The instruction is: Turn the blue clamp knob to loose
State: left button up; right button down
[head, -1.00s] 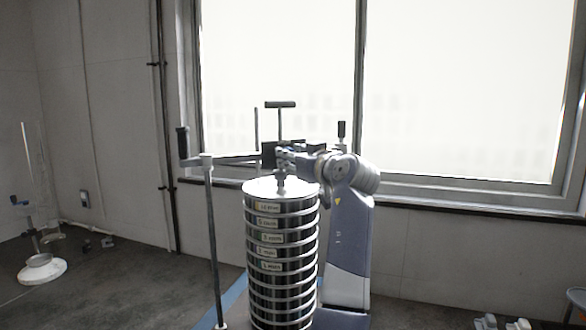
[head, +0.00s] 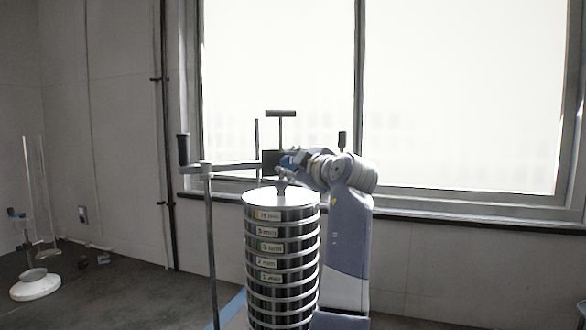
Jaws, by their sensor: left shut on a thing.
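The sieve stack (head: 282,235) stands upright, a silver column of several labelled rings under a round lid. Above it is the clamp, with a black T-shaped handle (head: 281,113) on a thin rod and a dark block below. A small blue part, which looks like the blue clamp knob (head: 288,160), shows beside the dark block and is mostly hidden. My left gripper (head: 286,166) is shut on it, just above the lid, with my arm bent behind the stack's right side. The fingertips are small and partly hidden. My right gripper is out of view.
A metal post (head: 211,250) rises left of the stack. A horizontal bar joins it to the clamp, and a black handle (head: 183,149) stands at its left end. Glassware on a white round base (head: 36,284) stands far left. A window fills the back wall.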

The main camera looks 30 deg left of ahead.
pick_arm(q)
jog(key=shift+n, duration=0.6)
jog(key=o, duration=0.9)
jog(key=shift+o, duration=0.9)
jog(key=shift+w+a, duration=0.1)
jog(key=v, duration=1.2)
